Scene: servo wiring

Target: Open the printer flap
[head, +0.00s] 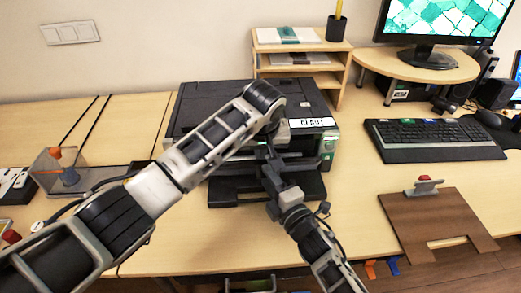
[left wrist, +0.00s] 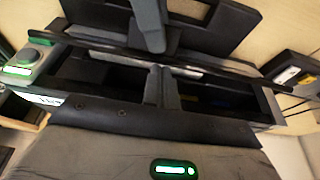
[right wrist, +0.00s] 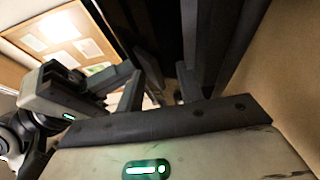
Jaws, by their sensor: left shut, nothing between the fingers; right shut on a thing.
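The black printer (head: 195,100) stands on the table against the wall, with a white label on its front right. Its flat black output tray (head: 235,192) juts out towards me. My left gripper (head: 277,138) is at the printer's front, shut and empty; its fingers also show in the left wrist view (left wrist: 163,88), in front of a dark opening (left wrist: 110,73). My right gripper (head: 268,165) is just below it, shut on a dark part at the front, which looks like the printer flap (right wrist: 160,35). My arms hide much of the front, so how far the flap is open is unclear.
A wooden shelf (head: 262,72) stands behind the printer. A keyboard (head: 440,152) and a monitor (head: 432,60) are on the right. A brown wooden board (head: 425,212) lies at the front right. A clear holder (head: 65,180) stands at the left.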

